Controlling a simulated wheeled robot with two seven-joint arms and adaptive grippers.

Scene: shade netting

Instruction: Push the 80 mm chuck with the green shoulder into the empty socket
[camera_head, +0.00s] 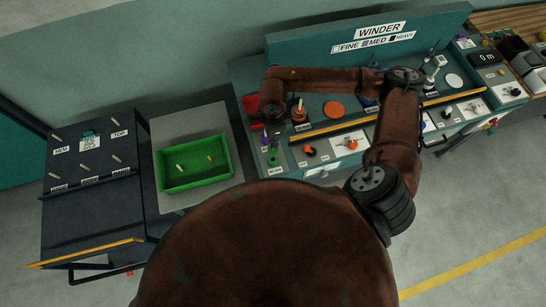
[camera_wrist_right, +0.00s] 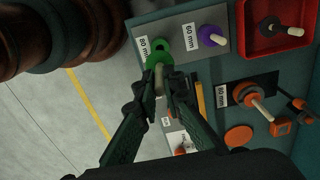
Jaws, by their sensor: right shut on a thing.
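The green-shouldered chuck (camera_wrist_right: 152,59) is in the right wrist view, by the 80 mm label, its pale handle (camera_wrist_right: 159,76) between the fingers. A green ring (camera_wrist_right: 164,44) shows right beside it on the grey plate (camera_wrist_right: 186,27); I cannot tell whether the chuck is seated or held above the plate. My right gripper (camera_wrist_right: 168,84) is shut on the chuck. In the head view, green parts (camera_head: 273,160) show at the left end of the bench, below my right forearm. The fingers are too small there to make out. My left gripper is in neither view.
A purple chuck (camera_wrist_right: 212,36) stands by the 60 mm label. A red tray (camera_wrist_right: 300,42) holds a dark disc with a pale handle. An orange chuck (camera_wrist_right: 255,99) stands close by. A green bin (camera_head: 170,185) and a dark labelled board (camera_head: 75,215) stand left of the bench.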

